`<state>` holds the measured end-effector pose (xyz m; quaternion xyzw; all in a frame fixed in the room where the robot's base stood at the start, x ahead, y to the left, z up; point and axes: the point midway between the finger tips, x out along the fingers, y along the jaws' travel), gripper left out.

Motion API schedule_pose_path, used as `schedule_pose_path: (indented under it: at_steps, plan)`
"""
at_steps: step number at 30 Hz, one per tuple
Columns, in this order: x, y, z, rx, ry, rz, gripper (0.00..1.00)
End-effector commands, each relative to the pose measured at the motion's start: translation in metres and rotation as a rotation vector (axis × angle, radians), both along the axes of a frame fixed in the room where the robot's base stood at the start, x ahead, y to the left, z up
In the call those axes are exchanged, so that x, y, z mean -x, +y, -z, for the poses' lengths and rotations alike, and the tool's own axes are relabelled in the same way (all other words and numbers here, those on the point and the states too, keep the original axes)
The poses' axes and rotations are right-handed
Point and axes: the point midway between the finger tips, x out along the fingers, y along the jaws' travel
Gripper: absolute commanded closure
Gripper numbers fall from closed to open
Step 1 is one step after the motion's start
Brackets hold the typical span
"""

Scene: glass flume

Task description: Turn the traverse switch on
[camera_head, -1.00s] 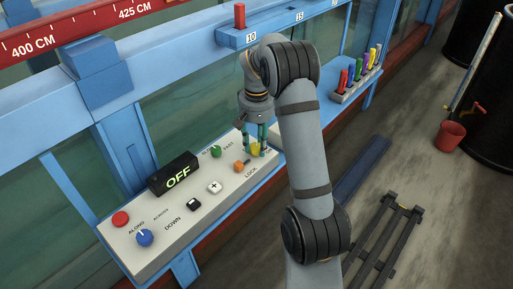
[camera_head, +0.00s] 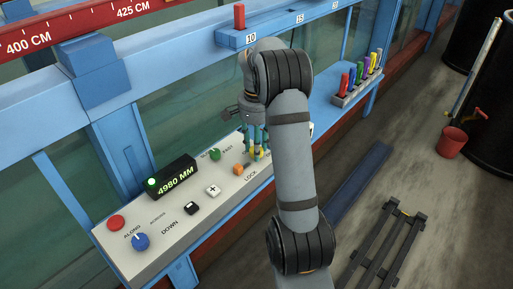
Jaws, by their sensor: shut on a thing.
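The grey control panel (camera_head: 130,262) sits on the blue rail at the lower left. Its black display (camera_head: 177,179) reads "4980 MM", and a small green lamp (camera_head: 152,184) glows at its left end. My gripper (camera_head: 256,155) is at the panel's right end, fingers pointing down. It is shut on the yellow switch knob (camera_head: 258,154), of which only a little shows between the fingers. The knob's exact angle and its label are hidden by my gripper and arm.
The panel also carries a red button (camera_head: 116,222), a blue knob (camera_head: 141,241), black and white push buttons (camera_head: 213,190), an orange knob (camera_head: 238,170) and a green knob (camera_head: 214,154). A rack of coloured pens (camera_head: 346,95) stands further right on the blue shelf.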

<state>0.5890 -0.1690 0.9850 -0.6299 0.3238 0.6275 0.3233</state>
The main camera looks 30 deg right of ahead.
Motion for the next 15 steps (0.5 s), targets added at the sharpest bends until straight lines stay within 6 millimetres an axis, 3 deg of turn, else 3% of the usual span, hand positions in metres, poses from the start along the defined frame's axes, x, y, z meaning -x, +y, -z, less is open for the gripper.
schedule_pose_path:
  at_steps: [13,14,15]
  plan:
    - [0.0036,0.0056,0.0033,-0.012,0.016,0.010,0.93]
    - [0.0037,0.0057,0.0033,-0.012,0.016,0.009,0.66]
    - [0.0035,0.0056,0.0032,-0.011,0.015,0.009,0.63]
